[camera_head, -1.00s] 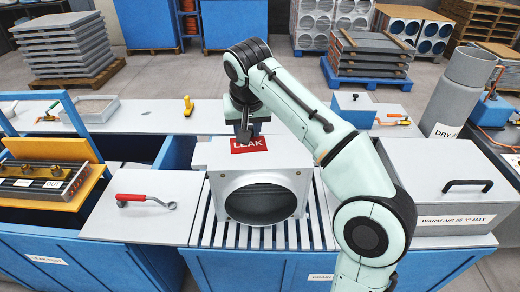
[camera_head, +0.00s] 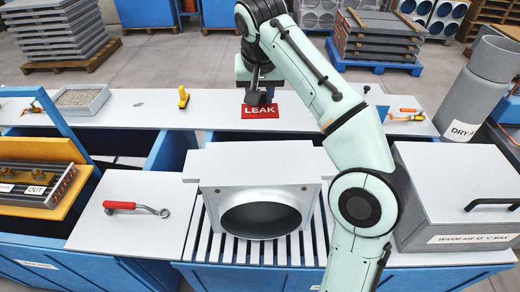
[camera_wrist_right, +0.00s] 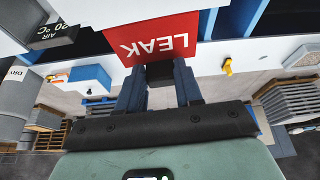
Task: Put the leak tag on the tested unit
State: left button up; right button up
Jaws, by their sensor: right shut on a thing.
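The leak tag (camera_head: 260,111), a red plate with white LEAK lettering, is held by my right gripper (camera_head: 258,96). In the right wrist view the tag (camera_wrist_right: 150,38) sits at the tips of the shut gripper (camera_wrist_right: 158,70), its lettering upside down. The tested unit (camera_head: 208,200), a pale grey box with a round dark opening at its front, sits on the slatted rack in the middle. In the head view the tag shows beyond the unit's back edge, against the rear bench, apart from the unit. My left gripper is not in view.
A red-handled wrench (camera_head: 135,208) lies on the grey panel left of the unit. A grey warm-air box (camera_head: 455,195) and a DRY cylinder (camera_head: 478,90) stand at the right. The rear bench (camera_head: 215,112) carries a gravel tray (camera_head: 82,99) and a yellow tool (camera_head: 183,96).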

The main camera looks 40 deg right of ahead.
jog(key=b, duration=0.3)
send_near(259, 154)
jog(key=shift+w+d+r, duration=0.1)
jog(key=shift+w+d, duration=0.4)
jog(key=shift+d, duration=0.3)
jog(key=shift+f, duration=0.35)
jog(key=shift+w+f, duration=0.4)
jog(key=shift+f, duration=0.15)
notch_tip(259, 154, down, 4)
jog(key=shift+s+r+b, duration=0.15)
jog(key=shift+r+b, duration=0.05)
jog(key=shift+b, duration=0.5)
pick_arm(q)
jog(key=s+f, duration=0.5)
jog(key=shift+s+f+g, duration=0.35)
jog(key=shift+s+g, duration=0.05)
pick_arm(e)
jog(key=shift+f, duration=0.2)
jog(key=o, duration=1)
jog(key=shift+r, duration=0.1)
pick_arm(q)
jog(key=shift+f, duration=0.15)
